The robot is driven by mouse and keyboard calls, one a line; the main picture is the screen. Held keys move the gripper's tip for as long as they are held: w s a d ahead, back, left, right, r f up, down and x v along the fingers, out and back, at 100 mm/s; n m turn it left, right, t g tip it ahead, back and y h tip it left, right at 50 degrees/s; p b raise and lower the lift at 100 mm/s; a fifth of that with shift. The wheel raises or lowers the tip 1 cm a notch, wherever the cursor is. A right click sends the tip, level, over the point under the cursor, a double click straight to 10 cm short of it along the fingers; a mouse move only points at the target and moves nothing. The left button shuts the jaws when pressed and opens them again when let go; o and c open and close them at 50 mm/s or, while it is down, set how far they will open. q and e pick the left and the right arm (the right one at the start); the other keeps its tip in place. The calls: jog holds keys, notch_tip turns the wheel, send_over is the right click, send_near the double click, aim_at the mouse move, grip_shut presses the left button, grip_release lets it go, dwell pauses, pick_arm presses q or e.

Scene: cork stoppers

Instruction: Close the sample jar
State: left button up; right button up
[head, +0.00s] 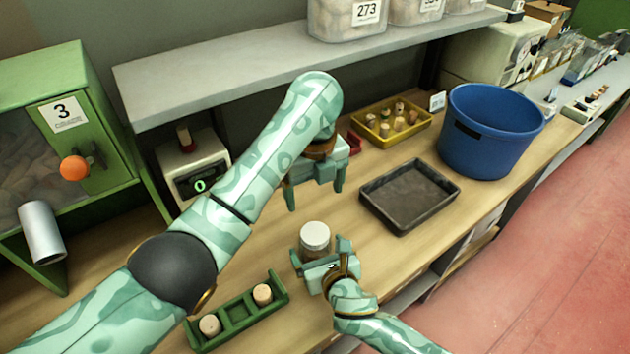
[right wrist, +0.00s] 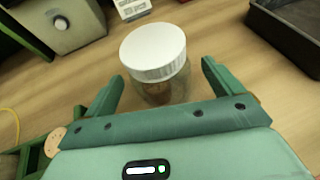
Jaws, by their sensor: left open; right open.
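The sample jar (head: 314,248) is a clear glass jar standing on the wooden bench, with something brown inside. A white lid (head: 315,235) sits on its mouth; I cannot tell whether it is tight. The jar (right wrist: 158,92) and lid (right wrist: 153,52) also show in the right wrist view. My right gripper (head: 321,255) is open, with its two fingers on either side of the jar and visible gaps to the glass. My left gripper (head: 316,192) is open and empty, pointing down above the bench behind the jar.
A green rack (head: 238,312) with two corks stands front left. A dark tray (head: 410,197) lies right of the jar, with a blue tub (head: 490,130) and yellow cork tray (head: 391,124) behind. A scale (head: 193,168) stands at the left under the grey shelf (head: 240,80).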

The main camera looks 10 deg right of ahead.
jog(key=p+v, duration=0.2)
jog(key=v, duration=1.3)
jog(key=shift+s+f, duration=0.1)
jog(key=shift+f, duration=0.05)
